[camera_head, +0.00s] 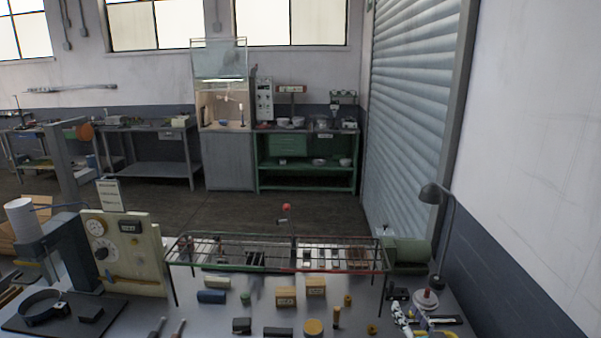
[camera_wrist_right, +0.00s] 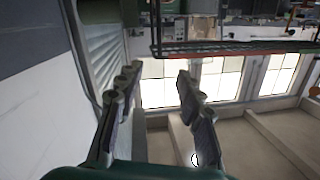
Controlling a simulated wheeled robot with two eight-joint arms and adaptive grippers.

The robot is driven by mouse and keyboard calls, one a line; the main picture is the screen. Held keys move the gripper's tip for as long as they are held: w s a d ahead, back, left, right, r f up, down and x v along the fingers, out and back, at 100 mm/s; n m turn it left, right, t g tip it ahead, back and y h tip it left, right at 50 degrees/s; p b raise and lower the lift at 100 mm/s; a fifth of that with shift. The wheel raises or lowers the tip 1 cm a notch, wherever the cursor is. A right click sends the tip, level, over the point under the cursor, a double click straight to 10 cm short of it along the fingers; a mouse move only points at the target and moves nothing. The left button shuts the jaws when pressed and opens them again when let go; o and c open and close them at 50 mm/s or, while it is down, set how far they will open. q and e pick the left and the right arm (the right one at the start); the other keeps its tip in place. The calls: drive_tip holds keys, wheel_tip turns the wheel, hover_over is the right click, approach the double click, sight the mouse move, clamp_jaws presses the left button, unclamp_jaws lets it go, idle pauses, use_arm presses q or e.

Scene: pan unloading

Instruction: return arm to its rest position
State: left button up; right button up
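My right gripper (camera_head: 406,316) shows small at the bottom right of the head view, to the right of the wire rack and low near the table edge; its details are hard to make out there. In the right wrist view my right gripper (camera_wrist_right: 157,76) has its two dark fingers spread well apart, with nothing between them. That view is upside down and looks toward the windows.
A wire rack (camera_head: 230,267) stands on the table, also seen in the wrist view (camera_wrist_right: 215,47). Several small blocks and cylinders lie below it. A dial panel (camera_head: 125,250) stands left; a desk lamp (camera_head: 447,225) and roller door are right.

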drive_tip(key=s+a+f+n+g+y, duration=0.25)
drive_tip(key=s+a+g, duration=0.35)
drive_tip(key=s+a, duration=0.5)
drive_tip(key=s+d+f+g+h, duration=0.1)
drive_tip(key=s+f+g+h, duration=0.2)
drive_tip(key=s, duration=0.8)
drive_tip(key=shift+s+d+m+g+h, duration=0.35)
drive_tip(key=shift+s+d+g+h, duration=0.05)
drive_tip(key=shift+g+h, duration=0.1)
